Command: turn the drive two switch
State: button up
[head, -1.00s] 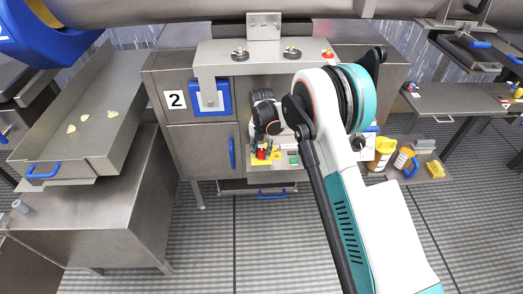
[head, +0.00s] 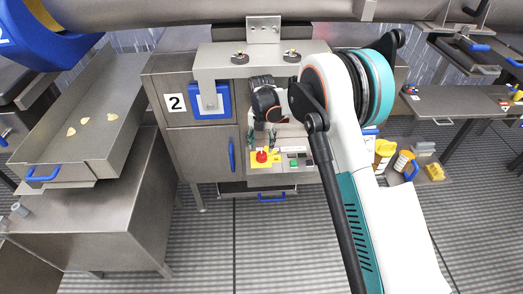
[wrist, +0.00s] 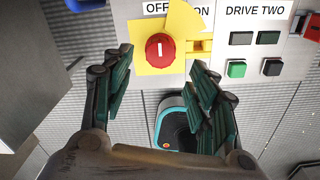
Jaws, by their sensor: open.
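The control panel (wrist: 222,21) carries a red rotary knob (wrist: 160,48) with a white mark, mounted on a yellow plate (wrist: 188,20). The knob also shows in the head view (head: 262,156). An "OFF / ON" label above it is partly covered by a yellow piece. To its right is a "DRIVE TWO" label (wrist: 256,12) above two dark windows, a green button (wrist: 236,69) and a black button (wrist: 273,68). My gripper (wrist: 160,62) is open and empty, its teal fingers left and right of the knob's lower side. Contact cannot be told. It also shows in the head view (head: 262,137).
A steel cabinet marked 2 (head: 175,103) stands behind and left. A tray table (head: 85,130) is at left. Yellow containers (head: 384,150) stand at right. The floor in front is clear.

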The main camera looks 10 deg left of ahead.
notch_tip(320, 180, up, 6)
jog(key=shift+f, duration=0.1)
dwell(0.5)
